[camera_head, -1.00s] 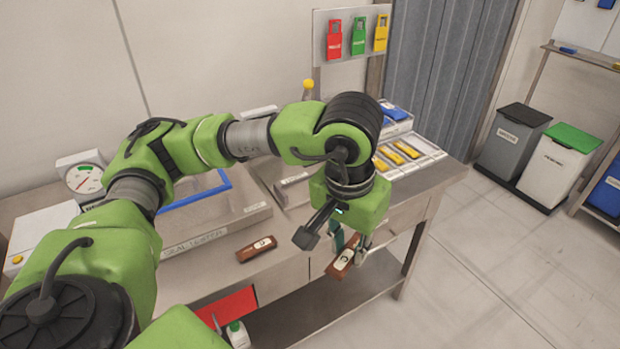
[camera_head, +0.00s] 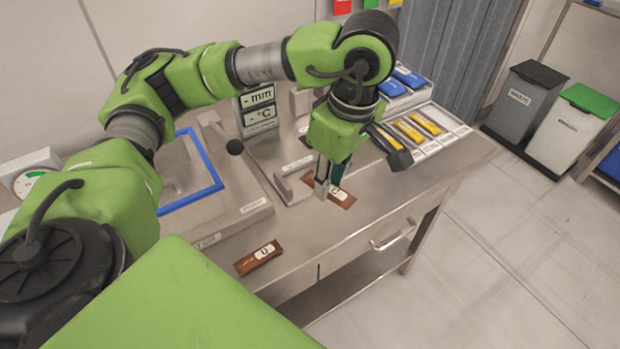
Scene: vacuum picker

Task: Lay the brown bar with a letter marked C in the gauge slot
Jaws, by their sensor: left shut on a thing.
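My left gripper (camera_head: 324,184) points down and is shut on a brown bar (camera_head: 341,198) with a white letter label. The letter is too small to read surely. The held bar is at the front of the gauge (camera_head: 285,165), a metal base with an upright display (camera_head: 258,112) reading "- mm" and "- °C". I cannot tell whether the bar touches the surface, and the gripper hides part of it. The slot is not clearly visible. A second brown bar (camera_head: 246,265), its label perhaps a D, lies near the bench's front edge. My right gripper is not in view.
The seal tester (camera_head: 238,222) with a blue frame stands left of the gauge. A white tray (camera_head: 455,128) with yellow and blue bars lies right of my gripper. Bins (camera_head: 567,130) stand at right.

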